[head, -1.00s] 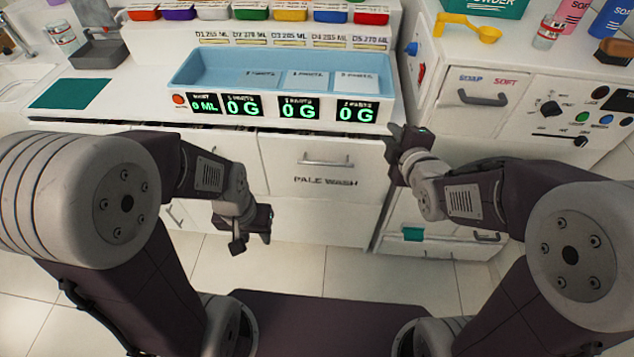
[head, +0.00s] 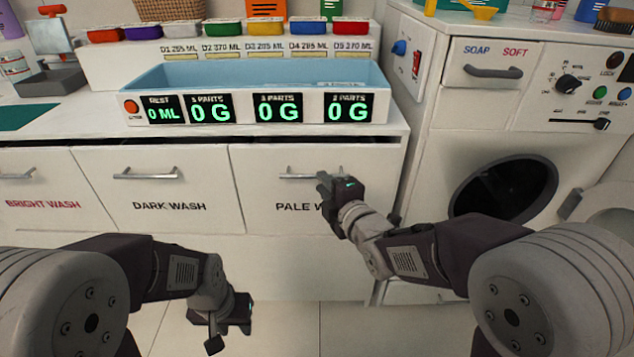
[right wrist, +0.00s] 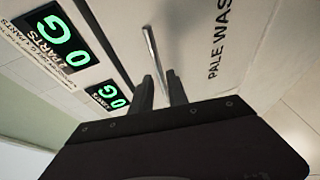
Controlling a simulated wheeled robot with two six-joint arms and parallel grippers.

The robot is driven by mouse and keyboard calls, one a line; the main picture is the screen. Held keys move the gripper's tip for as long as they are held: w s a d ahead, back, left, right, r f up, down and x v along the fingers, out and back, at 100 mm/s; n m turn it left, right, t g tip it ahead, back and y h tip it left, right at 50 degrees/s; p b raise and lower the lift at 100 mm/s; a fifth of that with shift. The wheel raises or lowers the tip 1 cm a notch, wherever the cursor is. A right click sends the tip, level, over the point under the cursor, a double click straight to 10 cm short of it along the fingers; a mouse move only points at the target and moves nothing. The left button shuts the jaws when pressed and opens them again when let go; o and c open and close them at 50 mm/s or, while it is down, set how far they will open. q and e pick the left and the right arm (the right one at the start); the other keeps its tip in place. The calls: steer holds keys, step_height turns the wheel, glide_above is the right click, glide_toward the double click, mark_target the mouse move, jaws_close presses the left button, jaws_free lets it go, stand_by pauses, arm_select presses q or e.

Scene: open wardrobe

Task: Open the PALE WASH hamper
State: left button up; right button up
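The PALE WASH hamper (head: 262,190) is a white front with a metal bar handle (head: 300,176), shut and level with the fronts beside it. My right gripper (head: 328,184) is at the right end of this handle and covers part of the lettering. In the right wrist view the two fingers (right wrist: 159,77) are apart, with the handle bar (right wrist: 151,48) running between them. A gap shows beside the bar, so they are not closed on it. My left gripper (head: 228,334) hangs low at the front, open and empty, away from the hampers.
The DARK WASH (head: 168,190) and BRIGHT WASH (head: 45,190) hampers are shut to the left. A blue tray with scale displays (head: 278,107) stands on the counter above. A washing machine (head: 470,130) with its round door open stands to the right. Floor in front is clear.

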mark_target(315, 161)
steer(key=b+x, duration=0.1)
steer(key=x, duration=0.3)
steer(key=shift+w+a+f, duration=0.15)
steer(key=shift+w, duration=0.2)
jaws_close()
stand_by(1.1)
